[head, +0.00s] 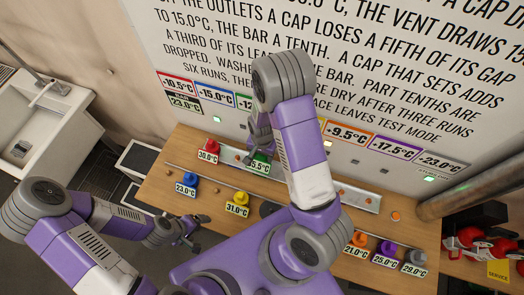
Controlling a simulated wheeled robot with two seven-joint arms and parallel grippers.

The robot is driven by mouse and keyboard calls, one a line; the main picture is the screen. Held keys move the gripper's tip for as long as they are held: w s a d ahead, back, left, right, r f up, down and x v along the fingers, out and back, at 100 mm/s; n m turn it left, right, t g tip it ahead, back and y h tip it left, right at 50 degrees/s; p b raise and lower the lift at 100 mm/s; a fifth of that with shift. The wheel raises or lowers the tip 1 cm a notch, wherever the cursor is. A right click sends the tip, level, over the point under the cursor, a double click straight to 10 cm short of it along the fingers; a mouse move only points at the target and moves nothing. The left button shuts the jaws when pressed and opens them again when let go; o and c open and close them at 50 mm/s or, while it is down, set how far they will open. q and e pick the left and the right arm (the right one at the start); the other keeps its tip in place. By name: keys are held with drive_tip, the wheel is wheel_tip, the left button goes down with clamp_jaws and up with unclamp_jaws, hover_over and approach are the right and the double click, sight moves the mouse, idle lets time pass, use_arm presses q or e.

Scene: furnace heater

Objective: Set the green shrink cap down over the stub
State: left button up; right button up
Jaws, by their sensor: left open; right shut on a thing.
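Which stub is meant cannot be told; small orange stubs, such as one stub (395,216) at the right, stand on the bench, and my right arm hides part of the middle. My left gripper (193,233) is open and empty at the bench's front left edge.
On the wooden bench (160,190) stand a red cap (211,145), blue cap (190,179), yellow cap (241,198), orange cap (361,240), purple cap (388,248) and grey cap (416,257), all tagged. A brown pipe (465,192) crosses the right end. A lettered wall panel (360,60) rises behind.

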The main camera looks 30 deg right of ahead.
sight(262, 163)
wheel_tip(262, 163, down, 8)
drive_tip(key=b, duration=0.5)
drive_tip(key=shift+r, duration=0.2)
drive_tip(key=shift+f+b, duration=0.35)
drive_tip(key=shift+b, duration=0.15)
drive_tip(key=o, duration=1.2)
drive_tip(key=shift+r, duration=0.1)
drive_tip(key=shift+c, duration=0.2)
drive_tip(key=shift+r, duration=0.1)
wheel_tip(262, 163, up, 7)
drive_tip(key=shift+r+p, duration=0.2)
drive_tip(key=shift+p, duration=0.3)
